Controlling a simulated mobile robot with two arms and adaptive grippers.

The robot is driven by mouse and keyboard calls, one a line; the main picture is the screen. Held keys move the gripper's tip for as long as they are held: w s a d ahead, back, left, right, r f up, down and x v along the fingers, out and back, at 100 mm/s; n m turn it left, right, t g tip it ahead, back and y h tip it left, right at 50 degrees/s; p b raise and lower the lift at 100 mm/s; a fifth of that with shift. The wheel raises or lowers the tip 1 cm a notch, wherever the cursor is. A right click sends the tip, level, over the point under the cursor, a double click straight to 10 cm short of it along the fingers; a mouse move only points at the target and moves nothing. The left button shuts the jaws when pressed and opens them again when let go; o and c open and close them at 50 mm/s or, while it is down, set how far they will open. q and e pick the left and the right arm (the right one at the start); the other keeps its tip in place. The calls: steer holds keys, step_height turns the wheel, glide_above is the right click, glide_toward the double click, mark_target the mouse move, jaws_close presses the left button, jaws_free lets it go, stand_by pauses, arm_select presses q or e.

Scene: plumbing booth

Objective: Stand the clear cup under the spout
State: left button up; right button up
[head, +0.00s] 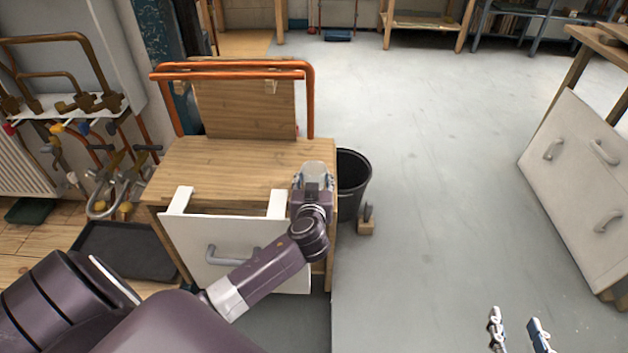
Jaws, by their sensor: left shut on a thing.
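My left gripper (313,182) is over the right end of the small wooden bench. It is shut on a pale, see-through thing that looks like the clear cup (315,168); the gripper hides part of it, and I cannot tell whether it touches the bench top. My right gripper (514,318) is at the bottom right edge, its two fingers apart and empty, over the grey floor. I cannot make out a spout for certain; brass pipes and fittings (75,103) are on the wall unit at the left.
A white drawer cabinet (575,185) is at far right.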

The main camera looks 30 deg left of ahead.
steer(key=s+d+f+g+h+p, duration=0.1)
steer(key=s+d+f+g, duration=0.1)
steer(key=s+f+g, duration=0.1)
steer(key=shift+s+f, duration=0.6)
steer(key=shift+f, duration=0.5)
